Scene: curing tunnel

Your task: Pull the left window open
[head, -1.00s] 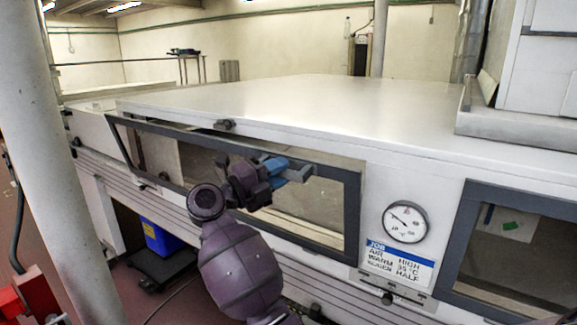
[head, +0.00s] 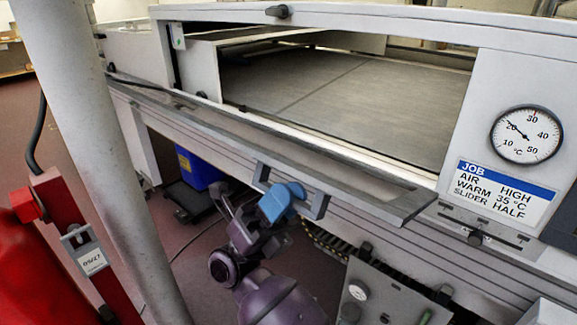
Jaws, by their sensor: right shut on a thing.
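The left window (head: 372,193) is a dark-framed flap on the front of the tunnel. It is swung outward and down along its lower edge, lying out from the wall and seen nearly edge-on. Its opening shows the wide grey belt (head: 340,95) inside. A grey bar handle (head: 318,206) sits at the window's outer edge. My right gripper (head: 282,200), with blue fingers, is shut on this handle, reaching up from below. The fingers hide the handle's middle. My left gripper is not in view.
A round dial (head: 527,134) and a job sign (head: 502,193) are on the wall at right. A pale post (head: 95,130) and a red stand (head: 75,240) are at left. A blue bin (head: 200,168) is under the tunnel. A control panel (head: 385,295) is low at centre.

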